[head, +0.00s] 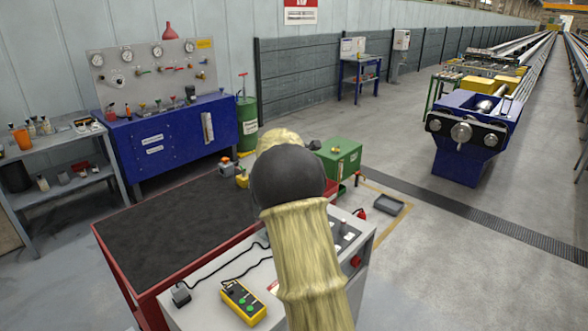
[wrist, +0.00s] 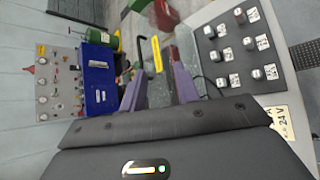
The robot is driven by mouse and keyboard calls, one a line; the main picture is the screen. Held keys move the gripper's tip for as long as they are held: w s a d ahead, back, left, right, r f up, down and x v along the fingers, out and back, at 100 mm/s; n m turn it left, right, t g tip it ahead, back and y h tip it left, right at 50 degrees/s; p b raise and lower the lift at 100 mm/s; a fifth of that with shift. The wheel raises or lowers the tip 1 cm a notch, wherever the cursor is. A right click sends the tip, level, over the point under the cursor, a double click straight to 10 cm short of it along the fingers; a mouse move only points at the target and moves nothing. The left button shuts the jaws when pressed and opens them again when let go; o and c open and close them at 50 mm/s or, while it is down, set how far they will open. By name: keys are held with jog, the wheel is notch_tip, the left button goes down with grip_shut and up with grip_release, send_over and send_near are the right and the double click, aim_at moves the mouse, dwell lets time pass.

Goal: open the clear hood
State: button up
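In the wrist view my gripper (wrist: 158,90) has its two purple fingers spread apart, with no solid object visible between them. A see-through, faintly speckled surface (wrist: 159,92) shows between and beyond the fingers and looks like the clear hood; its outline is hard to make out. A yellow strip (wrist: 156,54) and a bent black bar (wrist: 141,52) lie just beyond the fingertips; I cannot tell whether they belong to the hood. In the head view my arm covers the gripper and the hood.
A grey control desk (head: 205,296) carries a yellow button box (head: 243,302); its knobs (wrist: 235,47) sit right of my gripper in the wrist view. A red-framed table with a black top (head: 165,225) adjoins it. A green box (head: 340,155) stands behind. Open floor lies to the right.

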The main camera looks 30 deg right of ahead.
jog(key=shift+v, duration=1.05)
jog(key=shift+a, duration=0.1)
jog(key=s+a+f+m+g+y, duration=0.2)
jog(key=s+a+f+m, duration=0.2)
jog(key=s, duration=0.7)
jog(key=s+a+f+m+g+y, duration=0.2)
jog(key=s+a+f+m, duration=0.3)
jog(key=s+a+m, duration=0.3)
jog(key=s+a+f+m+g+y, duration=0.1)
jog(key=s+a+f+m+y, duration=0.2)
jog(key=s+a, duration=0.9)
jog(key=s+f+m, duration=0.2)
jog(key=s+m, duration=0.2)
jog(key=shift+a+g, duration=0.2)
jog(key=shift+g, duration=0.2)
